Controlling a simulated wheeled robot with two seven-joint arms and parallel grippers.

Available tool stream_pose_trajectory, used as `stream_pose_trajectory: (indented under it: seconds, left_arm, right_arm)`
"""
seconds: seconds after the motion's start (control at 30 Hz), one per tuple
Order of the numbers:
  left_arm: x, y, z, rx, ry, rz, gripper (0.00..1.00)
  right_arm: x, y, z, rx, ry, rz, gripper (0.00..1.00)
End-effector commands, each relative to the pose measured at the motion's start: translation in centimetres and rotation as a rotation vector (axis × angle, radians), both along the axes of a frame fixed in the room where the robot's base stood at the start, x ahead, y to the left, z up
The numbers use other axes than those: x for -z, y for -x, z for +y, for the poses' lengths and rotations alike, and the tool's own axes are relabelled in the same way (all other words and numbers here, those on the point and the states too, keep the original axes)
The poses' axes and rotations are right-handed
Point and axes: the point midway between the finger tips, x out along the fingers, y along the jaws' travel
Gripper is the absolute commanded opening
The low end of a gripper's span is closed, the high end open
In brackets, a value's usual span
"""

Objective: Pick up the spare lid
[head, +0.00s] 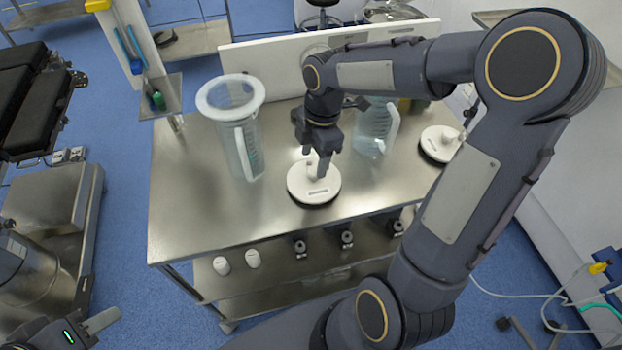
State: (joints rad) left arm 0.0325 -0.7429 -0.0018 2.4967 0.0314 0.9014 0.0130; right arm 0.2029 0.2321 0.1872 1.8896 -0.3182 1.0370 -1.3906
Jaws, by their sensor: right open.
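A round white lid (297,186) with a dark lower edge and a raised knob lies on the metal table near its front middle. My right gripper (318,166) is right above it, pointing down, with its fingers at the knob. The jaws are open; the fingers partly hide the knob, and I cannot tell if they touch it. A second white lid (436,146) lies further right on the table, partly behind my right arm. Which lid is the spare does not show. My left gripper (92,328) is at the bottom left corner, off the table, only partly in view.
A clear jug (240,150) with a wide white rim stands left of the nearer lid. Another clear jug (372,135) stands behind and right of it, partly hidden by my arm. The metal table (190,205) is bare at its front left. Small items sit on the shelf below.

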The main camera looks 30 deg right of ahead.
Motion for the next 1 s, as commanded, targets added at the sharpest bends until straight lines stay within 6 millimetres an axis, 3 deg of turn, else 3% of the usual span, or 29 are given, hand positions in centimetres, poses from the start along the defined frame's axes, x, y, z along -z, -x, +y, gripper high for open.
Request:
stream_pose_trajectory:
  seconds: [0.23, 0.53, 0.93, 1.0]
  left_arm:
    - [-0.2, 0.0, 0.0, 0.000, 0.000, 0.000, 0.37]
    - [-0.2, 0.0, 0.0, 0.000, 0.000, 0.000, 0.37]
    - [-0.2, 0.0, 0.0, 0.000, 0.000, 0.000, 0.37]
    - [-0.2, 0.0, 0.0, 0.000, 0.000, 0.000, 0.37]
  right_arm:
    - [3.6, 0.0, -0.3, 0.001, 0.000, 0.003, 0.56]
    - [4.2, -0.1, -0.2, 0.003, -0.001, 0.000, 0.56]
    - [4.2, -0.1, -0.2, 0.003, -0.001, -0.001, 0.05]
    - [4.1, -0.1, -0.2, 0.002, -0.001, -0.001, 0.05]
